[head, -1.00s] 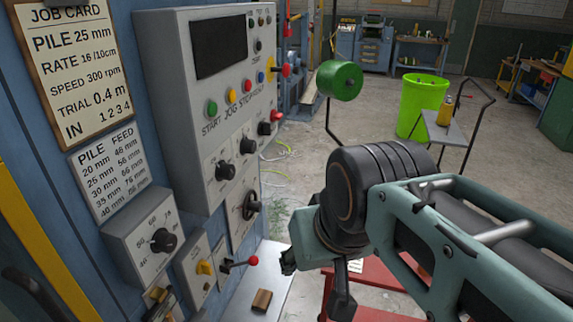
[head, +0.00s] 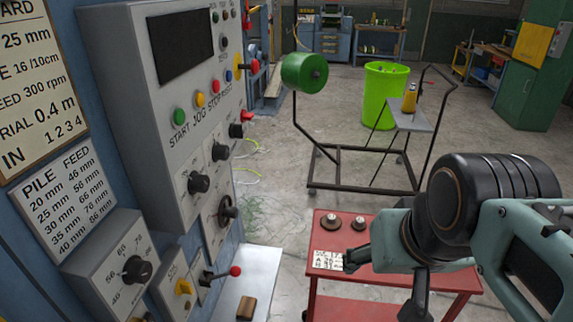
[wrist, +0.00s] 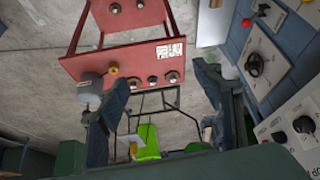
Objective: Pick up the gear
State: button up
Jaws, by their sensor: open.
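Two small round gear-like parts with dark rims and pale centres, the left one (head: 333,222) and the right one (head: 358,222), lie on the red cart top (head: 320,285). Small round parts also show along the cart edge in the wrist view, one dark (wrist: 173,77) and one beside it (wrist: 152,81). I cannot make out teeth on any of them. My gripper (head: 378,288) is over the cart's front part, apart from these parts. Its two dark fingers are spread wide in the wrist view (wrist: 155,125), with nothing held. My arm hides the cart's right side.
The control panel (head: 155,110) with knobs and a red-tipped lever (head: 235,271) stands close on the left. A white printed card (head: 328,262) is on the cart. Behind are a wheeled frame with a green roll (head: 304,73) and a lime bin (head: 383,95).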

aim_at(329, 222)
jog(key=u, duration=3.05)
jog(key=z, duration=3.05)
jog(key=i+z, duration=0.25)
jog(key=i, duration=0.6)
